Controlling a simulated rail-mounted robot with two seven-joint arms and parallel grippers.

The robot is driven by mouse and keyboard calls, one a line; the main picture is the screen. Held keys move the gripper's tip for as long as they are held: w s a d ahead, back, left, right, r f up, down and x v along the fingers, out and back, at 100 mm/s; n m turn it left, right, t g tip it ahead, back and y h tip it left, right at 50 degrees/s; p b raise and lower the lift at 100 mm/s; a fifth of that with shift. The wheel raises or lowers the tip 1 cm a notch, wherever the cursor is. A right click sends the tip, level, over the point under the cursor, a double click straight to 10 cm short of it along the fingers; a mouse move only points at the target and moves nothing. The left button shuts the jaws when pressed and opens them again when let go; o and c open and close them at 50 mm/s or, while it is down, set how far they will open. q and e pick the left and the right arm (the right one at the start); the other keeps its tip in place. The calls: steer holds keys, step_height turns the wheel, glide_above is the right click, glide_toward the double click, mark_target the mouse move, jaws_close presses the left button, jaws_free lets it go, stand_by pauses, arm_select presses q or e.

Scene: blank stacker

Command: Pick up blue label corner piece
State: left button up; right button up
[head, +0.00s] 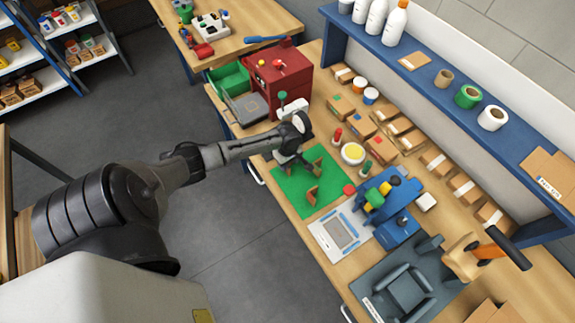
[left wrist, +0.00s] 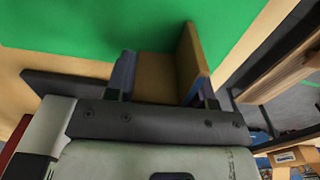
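My left gripper (head: 288,162) is low over the green mat (head: 293,208). In the left wrist view, its two fingers (left wrist: 165,85) stand apart with a brown corner piece (left wrist: 160,73) between them. This piece has two upright walls meeting at an angle, and one wall lies close to the right finger. I cannot tell whether the fingers press on it. Another brown corner piece (head: 313,194) stands on the mat nearer the front in the head view. My right gripper is not in view.
A white-and-blue sheet (head: 342,236) and a blue fixture (head: 390,207) lie to the right of the mat. A yellow-topped round container (head: 353,153) and small brown boxes (head: 340,107) stand behind it. A red cabinet (head: 283,77) stands at the back left.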

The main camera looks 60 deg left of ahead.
arm_select(q)
steer(key=c, duration=0.4)
steer(key=shift+r, duration=0.1)
